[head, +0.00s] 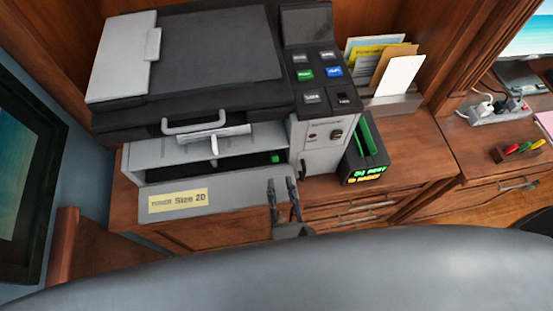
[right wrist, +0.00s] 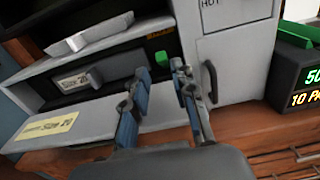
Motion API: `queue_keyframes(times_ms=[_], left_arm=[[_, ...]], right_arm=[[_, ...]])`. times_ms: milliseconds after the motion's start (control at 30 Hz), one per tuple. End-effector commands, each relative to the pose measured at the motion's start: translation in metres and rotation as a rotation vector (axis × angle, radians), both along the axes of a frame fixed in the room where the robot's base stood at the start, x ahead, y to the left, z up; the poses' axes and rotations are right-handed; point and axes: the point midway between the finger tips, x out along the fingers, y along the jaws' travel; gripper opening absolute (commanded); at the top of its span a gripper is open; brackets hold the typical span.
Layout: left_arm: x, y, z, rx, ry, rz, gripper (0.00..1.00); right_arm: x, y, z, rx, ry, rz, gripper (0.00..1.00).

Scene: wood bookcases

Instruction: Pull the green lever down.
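A small green lever (head: 275,157) sits at the right end of the dark slot in the front of a grey and black printer (head: 215,80). In the right wrist view the green lever (right wrist: 161,58) shows just beyond and between my fingertips. My right gripper (head: 281,181) is in front of the printer's lower right part, with its fingers pointing toward the slot. In the right wrist view the right gripper (right wrist: 159,70) has a gap between its fingertips and holds nothing. It appears apart from the lever. My left gripper is not in view.
A black box (head: 365,170) with a larger green upright part and lit display stands right of the printer. A paper holder (head: 390,102), a power strip (head: 495,110) and a pen tray (head: 523,150) are farther right. Drawers (head: 350,208) lie below. A dark framed screen (head: 25,170) is at left.

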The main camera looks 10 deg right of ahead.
Motion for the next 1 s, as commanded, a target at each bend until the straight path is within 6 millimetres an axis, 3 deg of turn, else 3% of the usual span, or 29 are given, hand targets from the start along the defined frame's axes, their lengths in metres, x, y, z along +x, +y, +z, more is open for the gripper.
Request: queue_keyframes(times_ms=[100, 300, 733, 767, 900, 1000], left_arm=[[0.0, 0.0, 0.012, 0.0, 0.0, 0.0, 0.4], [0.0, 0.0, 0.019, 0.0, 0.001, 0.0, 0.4], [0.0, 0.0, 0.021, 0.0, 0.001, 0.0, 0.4], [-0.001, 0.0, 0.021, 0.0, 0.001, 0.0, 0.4], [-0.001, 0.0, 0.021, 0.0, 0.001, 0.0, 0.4], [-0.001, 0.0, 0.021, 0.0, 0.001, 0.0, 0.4]], right_arm=[[0.026, 0.0, 0.004, 0.001, -0.003, -0.001, 0.26], [0.055, 0.0, 0.002, 0.002, 0.001, 0.0, 0.26], [0.066, 0.0, -0.001, 0.002, 0.002, 0.001, 0.26], [0.066, 0.0, 0.0, 0.002, 0.002, 0.001, 0.24], [0.065, 0.0, 0.0, 0.002, 0.002, 0.001, 0.0], [0.065, 0.0, 0.0, 0.002, 0.002, 0.001, 0.0]])
